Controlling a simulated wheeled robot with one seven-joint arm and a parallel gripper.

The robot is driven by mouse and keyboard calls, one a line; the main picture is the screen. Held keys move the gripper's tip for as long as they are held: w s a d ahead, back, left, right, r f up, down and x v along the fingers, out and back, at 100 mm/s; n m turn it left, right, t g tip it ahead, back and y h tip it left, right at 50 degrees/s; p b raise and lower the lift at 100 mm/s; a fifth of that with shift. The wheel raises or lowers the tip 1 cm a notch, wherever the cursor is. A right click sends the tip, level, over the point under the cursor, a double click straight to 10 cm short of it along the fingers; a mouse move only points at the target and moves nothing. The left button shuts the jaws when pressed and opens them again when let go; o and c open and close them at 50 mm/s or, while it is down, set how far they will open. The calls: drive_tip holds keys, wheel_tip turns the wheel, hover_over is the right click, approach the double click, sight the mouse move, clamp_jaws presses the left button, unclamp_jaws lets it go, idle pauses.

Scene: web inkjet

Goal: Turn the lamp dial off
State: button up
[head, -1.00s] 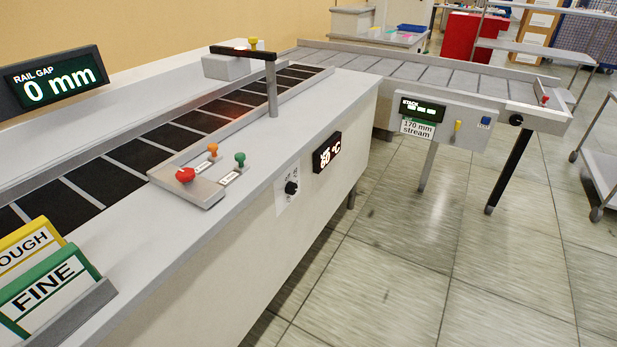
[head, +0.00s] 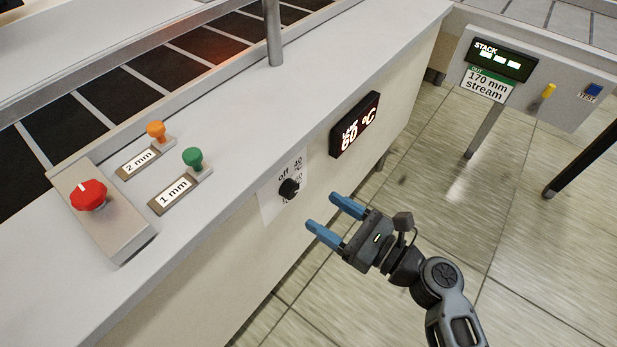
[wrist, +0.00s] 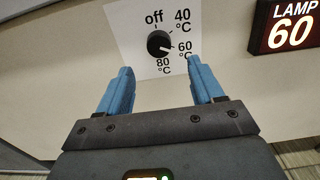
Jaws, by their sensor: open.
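The lamp dial (head: 289,188) is a black knob on a white plate (head: 268,208) on the front of the cabinet. In the wrist view the dial (wrist: 160,43) has marks for off, 40, 60 and 80 °C, and its pointer seems to face the 60 °C mark. The lamp display (head: 354,124) reads 60 °C; it also shows in the wrist view (wrist: 288,27). My gripper (head: 321,211) has blue fingers and is open and empty. It is in front of the dial and apart from it. In the wrist view the dial lies between and beyond the fingertips (wrist: 161,75).
A red knob (head: 88,195), an orange peg (head: 156,131) and a green peg (head: 193,158) stand on the cabinet top above. Open tiled floor (head: 420,150) lies between.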

sight(294, 193)
drive_tip(key=x, duration=0.7)
drive_tip(key=shift+w+a, duration=0.1)
drive_tip(key=shift+a, duration=0.1)
drive_tip(key=c, duration=1.1)
drive_tip(key=shift+o, duration=0.2)
